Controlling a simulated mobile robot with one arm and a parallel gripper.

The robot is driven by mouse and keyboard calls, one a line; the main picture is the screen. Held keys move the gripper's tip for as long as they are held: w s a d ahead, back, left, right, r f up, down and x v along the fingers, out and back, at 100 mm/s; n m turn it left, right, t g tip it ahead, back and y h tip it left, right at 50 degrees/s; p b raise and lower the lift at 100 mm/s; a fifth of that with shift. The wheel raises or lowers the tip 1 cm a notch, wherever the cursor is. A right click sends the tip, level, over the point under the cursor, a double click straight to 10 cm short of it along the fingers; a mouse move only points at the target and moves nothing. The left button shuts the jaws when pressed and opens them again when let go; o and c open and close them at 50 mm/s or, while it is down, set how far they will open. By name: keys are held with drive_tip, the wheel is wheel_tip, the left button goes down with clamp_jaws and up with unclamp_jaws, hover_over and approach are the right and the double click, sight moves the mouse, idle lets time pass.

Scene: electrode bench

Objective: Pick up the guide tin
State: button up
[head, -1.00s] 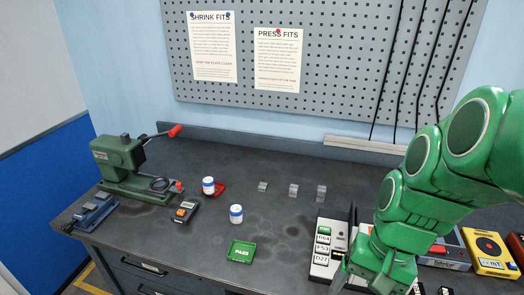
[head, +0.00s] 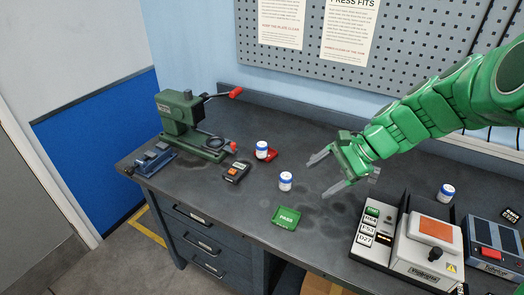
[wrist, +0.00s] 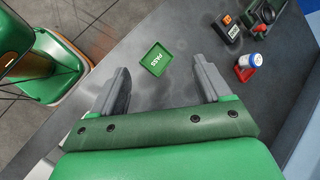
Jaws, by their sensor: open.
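I cannot tell which tin is the guide tin. One white tin with a blue lid (head: 262,149) stands by a red tray (head: 272,155) on the bench; it shows in the wrist view (wrist: 252,60) to the right of my fingers. A second white tin (head: 285,182) stands nearer the front, behind the green PASS tray (head: 286,217); I cannot see it in the wrist view. A third white tin (head: 446,193) stands at the right. My gripper (head: 325,176) is open and empty, over the bench to the right of the second tin.
A green press (head: 180,125) and a blue vise (head: 153,160) stand at the left, with a dark meter (head: 236,172) in front.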

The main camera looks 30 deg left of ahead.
drive_tip(key=w+a+f+m+y, duration=0.3)
drive_tip(key=w+a+f+m, duration=0.1)
drive_tip(key=w+a, duration=0.65)
drive_tip(key=m+t+y, duration=0.1)
drive_tip(key=m+y, duration=0.2)
drive_tip(key=m, duration=0.3)
approach(258, 146)
drive_tip(key=a+f, duration=0.1)
drive_tip(key=w+a+f, duration=0.1)
drive_tip(key=shift+a+f, duration=0.3)
drive_tip(key=shift+f, duration=0.1)
drive_tip(key=shift+r+x, duration=0.2)
drive_tip(key=shift+x, duration=3.75)
drive_tip(key=shift+w+a, duration=0.1)
drive_tip(key=shift+w, duration=0.05)
drive_tip(key=c, duration=1.3)
